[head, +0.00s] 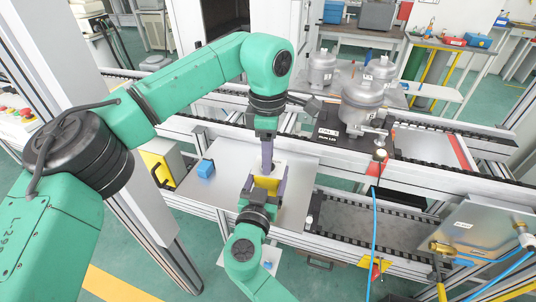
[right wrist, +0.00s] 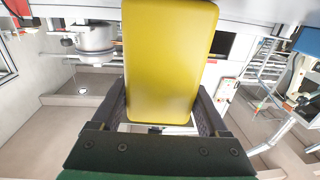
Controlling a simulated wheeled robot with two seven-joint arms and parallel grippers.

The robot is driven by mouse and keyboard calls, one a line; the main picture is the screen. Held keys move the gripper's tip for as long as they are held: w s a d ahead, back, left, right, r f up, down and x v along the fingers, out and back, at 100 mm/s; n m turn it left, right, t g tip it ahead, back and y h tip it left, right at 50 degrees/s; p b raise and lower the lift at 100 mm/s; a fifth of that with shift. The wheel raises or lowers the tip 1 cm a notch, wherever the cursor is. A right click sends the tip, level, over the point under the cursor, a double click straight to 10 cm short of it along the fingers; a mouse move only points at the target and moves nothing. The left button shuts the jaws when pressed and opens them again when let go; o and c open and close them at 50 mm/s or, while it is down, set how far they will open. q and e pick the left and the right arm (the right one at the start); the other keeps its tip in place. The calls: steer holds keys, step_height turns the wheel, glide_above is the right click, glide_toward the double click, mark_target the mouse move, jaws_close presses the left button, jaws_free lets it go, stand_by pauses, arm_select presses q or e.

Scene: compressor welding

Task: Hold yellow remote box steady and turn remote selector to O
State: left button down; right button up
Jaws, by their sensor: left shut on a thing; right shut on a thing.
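The yellow remote box (head: 266,184) is above the grey metal plate, in the middle of the head view. My right gripper (head: 263,190) comes from below and is shut on the box, one finger on each side. In the right wrist view the plain yellow face of the box (right wrist: 170,60) fills the middle, between my right gripper's fingers (right wrist: 170,113). My left gripper (head: 267,163) points down at the box's far end, its narrow fingers closed there. The selector is hidden, so I cannot see its position or the exact grip on it.
A blue block (head: 206,168) sits on the grey plate (head: 225,150) left of the box. Silver compressors (head: 362,95) stand behind on the conveyor line. A blue hose (head: 374,235) hangs at the right. A panel with red buttons (head: 20,115) is at the far left.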

arm_select(q)
steer(key=shift+r+n, duration=0.1)
steer(key=shift+n, duration=1.5)
steer(key=shift+c, duration=1.6)
jaws_free()
step_height(320, 180, up, 12)
